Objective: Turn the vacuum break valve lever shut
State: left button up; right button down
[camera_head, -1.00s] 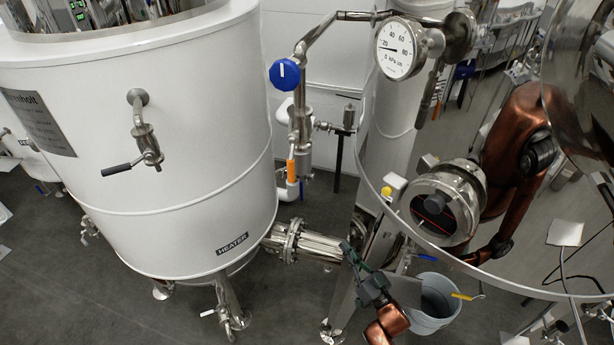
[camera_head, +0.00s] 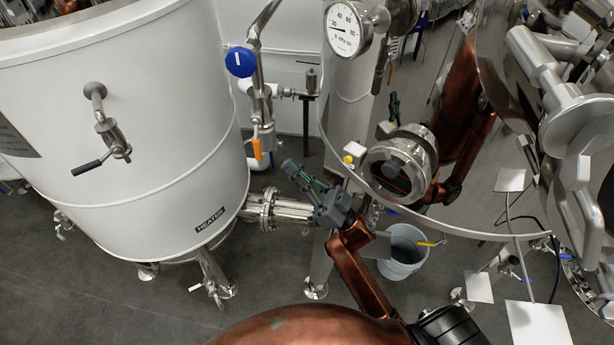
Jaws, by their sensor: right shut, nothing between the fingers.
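No label I can read marks the vacuum break valve. An orange-handled lever (camera_head: 257,148) hangs down on the steel vertical pipe below a blue handwheel (camera_head: 240,62). A black-handled lever (camera_head: 90,167) sticks out to the left from a valve on the white heater tank (camera_head: 160,130). A yellow lever (camera_head: 431,243) shows above a grey bucket (camera_head: 404,255). My right gripper (camera_head: 289,166) is shut and empty, pointing up and left. In the picture it is just right of and below the orange lever, apart from it. My left gripper is not in view.
A round gauge (camera_head: 348,30) sits at the top. A flanged pipe (camera_head: 275,209) runs from the heater tank behind my right gripper. A polished tank (camera_head: 450,160) at right mirrors my arm. A sight-glass port (camera_head: 398,168) juts out from it.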

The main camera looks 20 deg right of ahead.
aim_at(260, 149)
jog(key=shift+w+a+r+p, duration=0.25)
jog(key=shift+w+a+p, duration=0.1)
jog(key=shift+w+a, duration=0.55)
jog(key=shift+w+a+r+p, duration=0.2)
jog(key=shift+w+a+p, duration=0.15)
jog(key=shift+w+a, duration=0.5)
